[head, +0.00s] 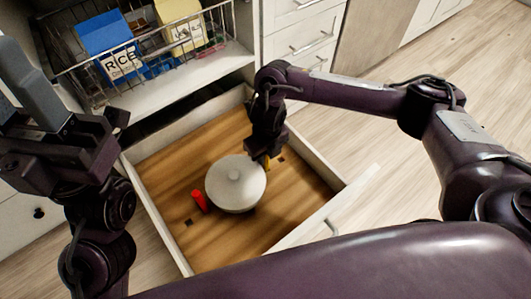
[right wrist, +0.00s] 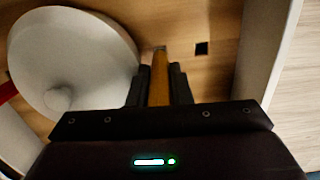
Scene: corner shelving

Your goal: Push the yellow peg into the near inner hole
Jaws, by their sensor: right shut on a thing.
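The yellow peg (head: 267,163) is in the open wooden drawer, just right of the white lidded pot. In the right wrist view the yellow peg (right wrist: 160,88) runs between the two fingers of my right gripper (right wrist: 160,85), which is shut on it. The peg's far end is close to the drawer floor; I cannot tell whether it is inside a hole. A dark square hole (right wrist: 202,48) shows to the right of the peg, and it also shows in the head view (head: 282,160). My left gripper (head: 70,120) is raised at the left, away from the drawer.
The white pot (head: 236,184) stands beside my right gripper and hides part of the drawer floor. A red peg (head: 199,201) stands left of the pot, near another hole (head: 188,222). The drawer wall (head: 318,216) bounds the near side. A wire basket (head: 150,55) holds boxes above.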

